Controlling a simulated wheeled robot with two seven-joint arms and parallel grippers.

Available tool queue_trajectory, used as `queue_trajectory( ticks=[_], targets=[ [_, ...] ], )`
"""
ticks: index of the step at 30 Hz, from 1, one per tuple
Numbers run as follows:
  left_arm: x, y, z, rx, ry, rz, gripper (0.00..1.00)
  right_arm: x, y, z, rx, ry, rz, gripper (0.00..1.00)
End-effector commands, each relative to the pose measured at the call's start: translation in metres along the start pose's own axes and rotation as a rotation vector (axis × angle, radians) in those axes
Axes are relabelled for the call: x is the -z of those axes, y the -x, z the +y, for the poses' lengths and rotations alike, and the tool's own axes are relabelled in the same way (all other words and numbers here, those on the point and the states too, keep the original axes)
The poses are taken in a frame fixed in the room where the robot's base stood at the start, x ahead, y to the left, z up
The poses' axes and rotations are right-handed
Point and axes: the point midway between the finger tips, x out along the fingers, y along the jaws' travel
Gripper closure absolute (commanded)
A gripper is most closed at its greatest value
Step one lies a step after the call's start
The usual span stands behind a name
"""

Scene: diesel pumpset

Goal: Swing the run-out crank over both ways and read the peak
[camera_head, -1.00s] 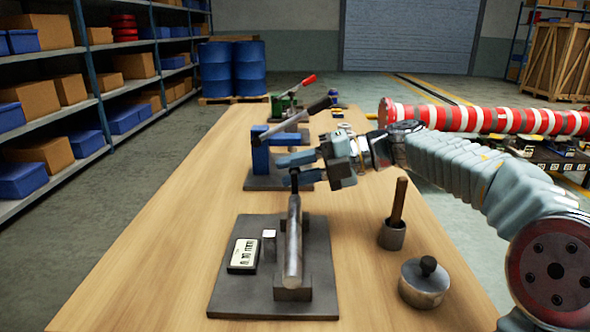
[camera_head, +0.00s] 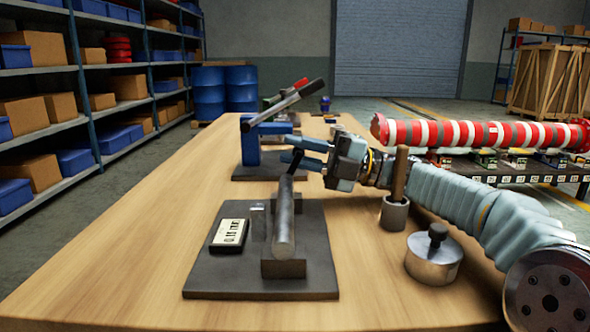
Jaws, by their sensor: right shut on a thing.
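The run-out fixture is a dark steel plate (camera_head: 215,280) on the near bench, carrying a steel shaft (camera_head: 283,228) on a block (camera_head: 284,267). A small dark crank (camera_head: 293,160) rises from the shaft's far end. The dial readout (camera_head: 230,233) lies left of the shaft; its sideways digits look like 0.15 mm, but are small. My right gripper (camera_head: 306,152) comes in from the right and is shut on the crank's upper end, with its fingers partly hiding it. My left gripper is out of view.
A blue lever press (camera_head: 251,146) stands just behind the plate. Right of the plate are a cup (camera_head: 394,215) holding a wooden-handled tool (camera_head: 400,172) and a lidded metal pot (camera_head: 434,260). A red-and-white pipe (camera_head: 470,133) lies farther right. The bench's left side is clear.

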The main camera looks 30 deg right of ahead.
Motion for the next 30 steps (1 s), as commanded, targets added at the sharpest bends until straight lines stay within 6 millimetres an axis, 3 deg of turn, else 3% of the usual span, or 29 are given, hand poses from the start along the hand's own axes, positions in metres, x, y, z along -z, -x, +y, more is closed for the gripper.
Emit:
queue_trajectory(
  ticks=[9,10,14,30],
  targets=[
    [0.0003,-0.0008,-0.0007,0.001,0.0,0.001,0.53,0.002,-0.0007,-0.0031,0.002,-0.006,0.01,1.0],
    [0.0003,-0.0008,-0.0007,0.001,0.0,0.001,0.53,0.0021,-0.0008,-0.0032,0.002,-0.006,0.01,0.74],
    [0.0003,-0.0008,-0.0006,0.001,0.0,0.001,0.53,0.0017,-0.0006,-0.0027,0.001,-0.005,0.008,0.55],
    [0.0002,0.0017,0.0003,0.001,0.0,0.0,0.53,0.0006,-0.0006,0.0004,0.003,-0.002,0.003,0.55]
  ],
)
